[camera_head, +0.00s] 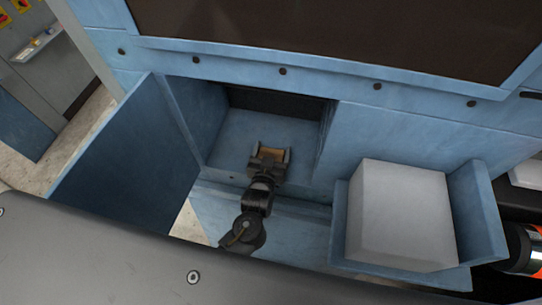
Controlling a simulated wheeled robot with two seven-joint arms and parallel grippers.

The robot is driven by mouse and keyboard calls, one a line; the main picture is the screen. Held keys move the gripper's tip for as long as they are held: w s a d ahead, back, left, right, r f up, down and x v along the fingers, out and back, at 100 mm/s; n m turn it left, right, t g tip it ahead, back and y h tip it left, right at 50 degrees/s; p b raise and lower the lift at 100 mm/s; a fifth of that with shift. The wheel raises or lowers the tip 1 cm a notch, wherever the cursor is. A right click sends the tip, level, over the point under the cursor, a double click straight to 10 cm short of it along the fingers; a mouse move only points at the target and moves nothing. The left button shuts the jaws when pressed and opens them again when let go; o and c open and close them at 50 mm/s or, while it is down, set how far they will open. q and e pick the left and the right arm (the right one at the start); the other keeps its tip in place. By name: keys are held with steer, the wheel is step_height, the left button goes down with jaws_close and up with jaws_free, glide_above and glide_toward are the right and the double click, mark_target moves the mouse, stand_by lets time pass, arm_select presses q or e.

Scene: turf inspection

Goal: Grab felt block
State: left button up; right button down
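My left gripper (271,154) is black and reaches from below into the open compartment of the blue cabinet. A small tan-brown block (273,152), which may be the felt block, lies between its two fingers. The fingers stand close on either side of it, but I cannot tell whether they press on it. The gripper's body hides part of the block. My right gripper is not in view.
The compartment (238,139) has a blue floor and a dark back. An open blue door panel (125,155) stands at its left. A large pale grey block (402,215) sits in a blue tray (478,215) at the right. A dark panel (330,25) is above.

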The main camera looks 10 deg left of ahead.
mark_target(272, 150)
arm_select(q)
steer(key=shift+c, duration=0.6)
step_height(272, 150, up, 10)
